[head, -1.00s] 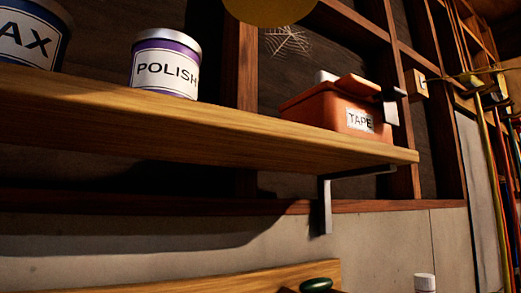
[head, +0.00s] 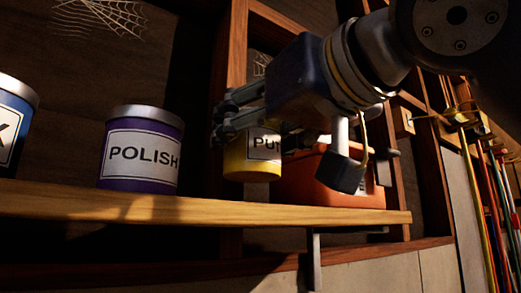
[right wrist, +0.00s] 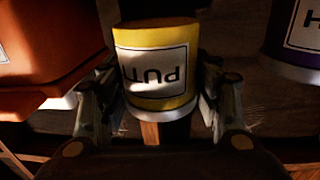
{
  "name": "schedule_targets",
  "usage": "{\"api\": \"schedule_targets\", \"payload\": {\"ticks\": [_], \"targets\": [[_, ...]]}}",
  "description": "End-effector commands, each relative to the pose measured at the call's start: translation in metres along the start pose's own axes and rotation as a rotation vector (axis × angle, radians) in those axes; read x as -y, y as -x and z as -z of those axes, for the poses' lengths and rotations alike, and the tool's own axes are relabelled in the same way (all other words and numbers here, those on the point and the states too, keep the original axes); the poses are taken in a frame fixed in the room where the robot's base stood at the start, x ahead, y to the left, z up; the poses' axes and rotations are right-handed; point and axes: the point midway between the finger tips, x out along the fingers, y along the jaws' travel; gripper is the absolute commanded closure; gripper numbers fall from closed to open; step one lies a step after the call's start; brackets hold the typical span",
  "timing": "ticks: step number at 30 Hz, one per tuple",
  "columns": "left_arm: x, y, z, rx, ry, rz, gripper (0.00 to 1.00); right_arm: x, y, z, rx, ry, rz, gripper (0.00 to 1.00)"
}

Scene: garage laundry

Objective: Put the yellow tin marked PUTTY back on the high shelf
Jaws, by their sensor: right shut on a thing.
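The yellow tin (head: 251,160), its label partly covered so that only "PU" reads, is held in my right gripper (head: 254,128) over the high shelf (head: 130,205). It is between the purple POLISH tin (head: 141,150) and the orange TAPE box (head: 310,182). The tin looks about upright, its base close to the shelf top; I cannot tell if it touches. In the right wrist view the yellow tin (right wrist: 156,70) appears upside down, with a finger on each side. My left gripper is not in view.
A blue tin (head: 15,115) stands at the shelf's left end. The TAPE box (right wrist: 45,40) is close beside one finger in the wrist view; the POLISH tin (right wrist: 295,40) is farther off. A wooden wall frame (head: 232,60) rises behind the shelf.

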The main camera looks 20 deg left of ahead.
Motion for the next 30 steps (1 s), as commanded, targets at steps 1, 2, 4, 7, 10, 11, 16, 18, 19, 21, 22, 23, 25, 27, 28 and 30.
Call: {"api": "schedule_targets", "payload": {"ticks": [1, 2, 4, 7, 10, 11, 16, 18, 19, 21, 22, 23, 25, 27, 28, 30], "targets": [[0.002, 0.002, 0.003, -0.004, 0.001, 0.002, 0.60, -0.001, 0.000, -0.004, -0.001, 0.001, 0.000, 0.72], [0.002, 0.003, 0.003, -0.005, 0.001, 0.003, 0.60, -0.001, 0.000, -0.007, -0.001, 0.002, -0.001, 0.72], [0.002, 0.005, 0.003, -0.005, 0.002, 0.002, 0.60, -0.001, 0.000, -0.015, -0.001, 0.003, 0.000, 0.72], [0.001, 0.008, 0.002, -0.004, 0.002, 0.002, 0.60, -0.001, 0.001, -0.025, -0.001, 0.001, -0.001, 0.72], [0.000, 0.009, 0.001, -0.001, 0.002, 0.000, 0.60, 0.000, 0.001, -0.031, -0.001, 0.000, 0.000, 0.72], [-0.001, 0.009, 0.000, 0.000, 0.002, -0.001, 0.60, 0.000, 0.001, -0.032, -0.001, 0.000, 0.000, 0.72], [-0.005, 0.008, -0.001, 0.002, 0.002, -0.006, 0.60, 0.000, 0.001, -0.033, -0.001, 0.000, 0.000, 0.72], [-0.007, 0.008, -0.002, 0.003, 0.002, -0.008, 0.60, 0.000, 0.001, -0.033, -0.001, 0.000, 0.000, 0.72], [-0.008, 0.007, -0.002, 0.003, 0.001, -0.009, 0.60, 0.000, 0.001, -0.034, -0.001, 0.000, 0.000, 0.72], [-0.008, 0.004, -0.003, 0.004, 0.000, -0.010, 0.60, 0.000, 0.001, -0.037, -0.001, -0.001, 0.000, 0.72], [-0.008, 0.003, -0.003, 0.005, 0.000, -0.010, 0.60, 0.000, 0.001, -0.038, -0.001, -0.001, 0.000, 0.72], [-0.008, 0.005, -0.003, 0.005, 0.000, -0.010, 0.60, 0.000, 0.001, -0.036, 0.000, -0.001, 0.000, 0.35], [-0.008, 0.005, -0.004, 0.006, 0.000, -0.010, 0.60, 0.000, 0.000, -0.036, 0.001, -0.001, 0.000, 0.22], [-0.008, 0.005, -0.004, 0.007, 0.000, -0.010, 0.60, 0.000, 0.000, -0.036, 0.001, -0.001, 0.000, 0.22], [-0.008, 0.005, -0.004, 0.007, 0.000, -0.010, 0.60, 0.000, 0.000, -0.036, 0.001, -0.001, -0.001, 0.22], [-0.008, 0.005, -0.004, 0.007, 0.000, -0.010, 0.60, 0.000, 0.000, -0.036, 0.001, -0.001, -0.001, 0.22]]}}
